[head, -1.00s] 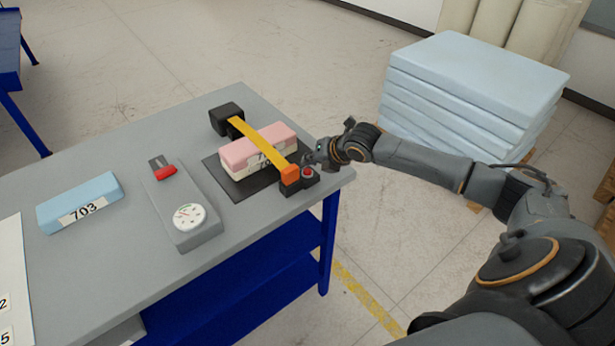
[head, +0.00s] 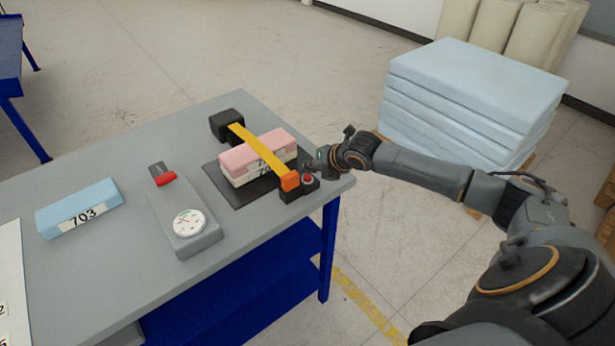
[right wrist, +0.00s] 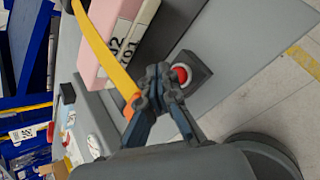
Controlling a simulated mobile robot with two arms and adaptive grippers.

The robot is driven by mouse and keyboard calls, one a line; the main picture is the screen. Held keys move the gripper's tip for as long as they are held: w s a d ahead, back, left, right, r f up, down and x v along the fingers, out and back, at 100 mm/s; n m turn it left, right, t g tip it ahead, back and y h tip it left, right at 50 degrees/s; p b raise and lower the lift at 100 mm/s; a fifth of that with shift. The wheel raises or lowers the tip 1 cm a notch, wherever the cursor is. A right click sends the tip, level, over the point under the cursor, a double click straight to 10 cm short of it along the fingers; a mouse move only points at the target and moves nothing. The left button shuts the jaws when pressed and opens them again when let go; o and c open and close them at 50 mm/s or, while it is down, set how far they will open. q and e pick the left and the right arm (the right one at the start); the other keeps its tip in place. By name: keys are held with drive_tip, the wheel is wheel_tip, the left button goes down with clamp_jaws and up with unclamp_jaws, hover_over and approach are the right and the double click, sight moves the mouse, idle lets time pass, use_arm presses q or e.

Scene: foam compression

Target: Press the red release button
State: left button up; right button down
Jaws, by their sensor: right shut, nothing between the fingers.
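The red release button (head: 307,180) sits on a small dark box at the table's right end, beside the orange end of the yellow strap (head: 262,152). It also shows in the right wrist view (right wrist: 180,74), just beyond my fingers and partly hidden by them. My right gripper (head: 312,168) is shut and empty, close to the button; I cannot tell whether it touches. Its fingertips show in the right wrist view (right wrist: 160,84). A pink and white foam block (head: 258,155) lies under the strap on a black mat (head: 228,192). My left gripper is not in view.
A grey device (head: 185,225) with a red handle and round dial stands left of the mat. A blue foam block (head: 80,206) marked 703 lies farther left on the grey table (head: 120,270).

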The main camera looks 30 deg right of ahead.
sight(310, 178)
drive_tip(key=shift+f, duration=0.2)
idle(0.4)
drive_tip(key=shift+f, duration=0.2)
drive_tip(key=shift+f, duration=0.5)
idle(0.9)
drive_tip(key=shift+r+p, duration=0.8)
drive_tip(key=shift+r, duration=0.1)
drive_tip(key=shift+r, duration=0.1)
wheel_tip(310, 178, up, 5)
drive_tip(key=p, duration=0.5)
